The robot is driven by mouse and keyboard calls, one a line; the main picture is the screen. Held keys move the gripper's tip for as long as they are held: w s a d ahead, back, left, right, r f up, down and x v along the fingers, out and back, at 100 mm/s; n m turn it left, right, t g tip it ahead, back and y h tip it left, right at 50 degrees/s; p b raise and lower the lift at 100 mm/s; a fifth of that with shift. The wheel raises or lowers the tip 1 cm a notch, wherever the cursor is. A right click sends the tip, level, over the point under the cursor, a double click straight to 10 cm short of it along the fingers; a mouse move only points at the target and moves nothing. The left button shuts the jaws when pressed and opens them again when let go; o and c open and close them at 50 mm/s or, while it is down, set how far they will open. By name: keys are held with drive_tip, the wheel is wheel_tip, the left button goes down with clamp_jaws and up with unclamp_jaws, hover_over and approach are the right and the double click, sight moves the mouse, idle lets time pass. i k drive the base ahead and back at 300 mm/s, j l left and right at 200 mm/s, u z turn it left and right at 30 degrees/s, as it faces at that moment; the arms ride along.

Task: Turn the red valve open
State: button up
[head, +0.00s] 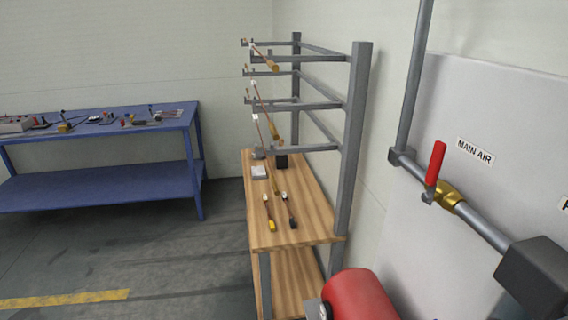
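The red valve handle (436,163) is at the right in the head view. It stands nearly upright, leaning slightly, and lies across the grey pipe rather than along it. It is fixed to a brass valve body (449,194) on the pipe, which slopes down to the right. A "MAIN AIR" label (475,151) is on the pale panel just right of the handle. My gripper is not in view, and nothing touches the handle.
A grey rack (354,140) on a wooden bench (310,234) holding tools stands left of the valve. A red tank (360,296) is below it. A dark box (537,275) sits on the pipe's lower end. A blue table (100,185) is far left. Floor between is clear.

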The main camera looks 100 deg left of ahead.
sight(439, 148)
drive_tip(key=u, duration=2.55)
